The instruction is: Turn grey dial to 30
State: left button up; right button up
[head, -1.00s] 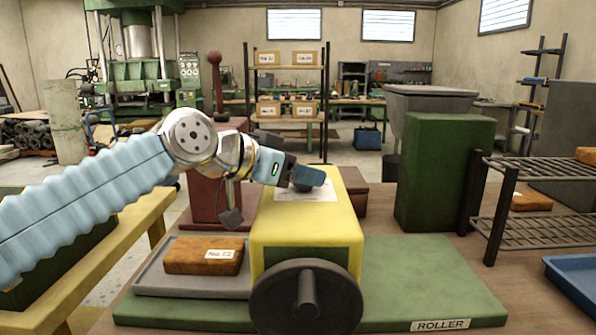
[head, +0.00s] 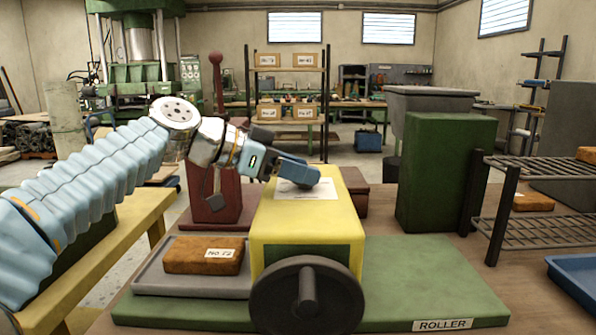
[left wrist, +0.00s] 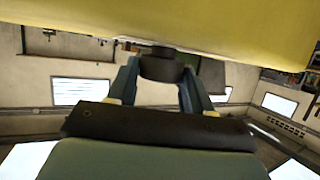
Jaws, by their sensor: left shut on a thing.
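The grey dial (left wrist: 160,68) shows in the left wrist view as a short dark cylinder between my two fingers, against the yellow roller housing. My left gripper (head: 305,178) is shut on it, on top of the yellow housing (head: 305,225). In the head view the fingers hide most or all of the dial. A white scale plate (head: 318,191) lies under the fingers, partly covered; its marks are too small to read, so I cannot tell the dial's setting. My right gripper is not in view.
A dark handwheel (head: 285,300) is on the housing's front. A tray (head: 165,283) with a brown block (head: 190,254) labelled No 12 stands to the left. A dark red lever stand (head: 216,165) is behind my left wrist. A green block (head: 445,172) and a rack (head: 540,232) stand right.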

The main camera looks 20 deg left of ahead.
pick_arm(q)
jog(key=m+g+h, duration=0.1)
jog(key=g, duration=0.1)
jog(key=m+g+h+p, duration=0.1)
jog(key=m, duration=0.1)
jog(key=shift+w+a+m+g, duration=0.2)
jog(key=shift+w+m+g, duration=0.1)
jog(key=shift+w+g, duration=0.1)
jog(key=shift+w+m+g+h, duration=0.1)
jog(key=shift+m+g+h, duration=0.2)
jog(key=shift+m+g, duration=1.75)
jog(key=shift+g, duration=0.45)
jog(key=o, duration=1)
jog(key=shift+o, duration=0.2)
